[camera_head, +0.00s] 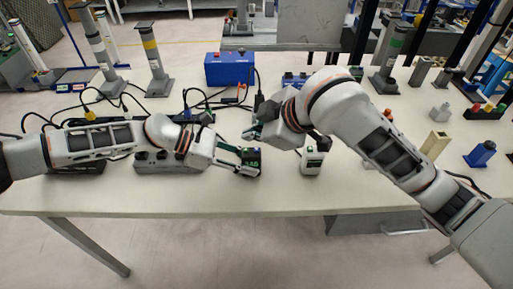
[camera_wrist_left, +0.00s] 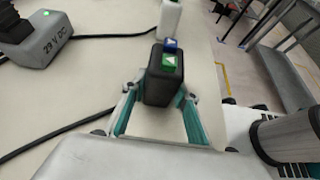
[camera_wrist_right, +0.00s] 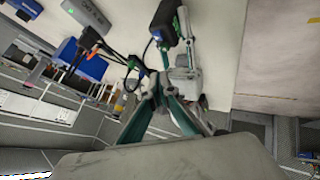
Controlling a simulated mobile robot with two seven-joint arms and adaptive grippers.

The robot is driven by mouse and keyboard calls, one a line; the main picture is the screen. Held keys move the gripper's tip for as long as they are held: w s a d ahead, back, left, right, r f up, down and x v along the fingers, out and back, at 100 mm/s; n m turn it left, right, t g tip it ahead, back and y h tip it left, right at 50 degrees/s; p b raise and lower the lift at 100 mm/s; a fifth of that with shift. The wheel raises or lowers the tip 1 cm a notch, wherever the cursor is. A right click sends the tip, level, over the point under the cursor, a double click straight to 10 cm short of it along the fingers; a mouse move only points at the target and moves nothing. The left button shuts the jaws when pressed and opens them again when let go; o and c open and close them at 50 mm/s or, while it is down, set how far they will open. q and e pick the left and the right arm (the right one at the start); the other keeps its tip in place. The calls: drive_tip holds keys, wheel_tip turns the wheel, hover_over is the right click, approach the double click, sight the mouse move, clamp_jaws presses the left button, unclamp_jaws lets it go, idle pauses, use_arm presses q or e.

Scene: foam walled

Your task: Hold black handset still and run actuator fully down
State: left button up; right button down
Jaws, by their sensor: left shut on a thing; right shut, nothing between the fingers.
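The black handset (camera_head: 252,160) stands near the table's front edge. In the left wrist view the handset (camera_wrist_left: 160,88) shows a green button with a white triangle and a blue button on its top. My left gripper (camera_head: 245,163) is shut on the handset, one green finger on each side. My right gripper (camera_head: 250,134) is shut and empty, a little behind and above the handset. In the right wrist view the handset (camera_wrist_right: 163,24) lies beyond my shut fingertips (camera_wrist_right: 158,88), apart from them. Several upright columns stand at the back, including a yellow-banded one (camera_head: 153,58); I cannot tell which is the actuator.
A blue box (camera_head: 230,69) stands behind. Black cables cross the table's left half. The front edge is close.

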sight(258, 151)
drive_tip(key=shift+n+t, duration=0.3)
drive_tip(key=shift+n, duration=0.3)
drive_tip(key=r, duration=0.1)
drive_tip(key=w+d+r, duration=0.1)
drive_tip(key=r, duration=0.1)
drive_tip(key=w+r, duration=0.1)
drive_tip(key=shift+d+r, duration=0.35)
drive_tip(key=shift+r, duration=0.05)
drive_tip(key=shift+f, duration=4.45)
drive_tip(key=shift+f, duration=0.2)
drive_tip(key=shift+f, duration=0.2)
drive_tip(key=shift+f, duration=0.55)
drive_tip(key=shift+r, duration=0.15)
idle(0.4)
drive_tip(key=shift+r, duration=0.8)
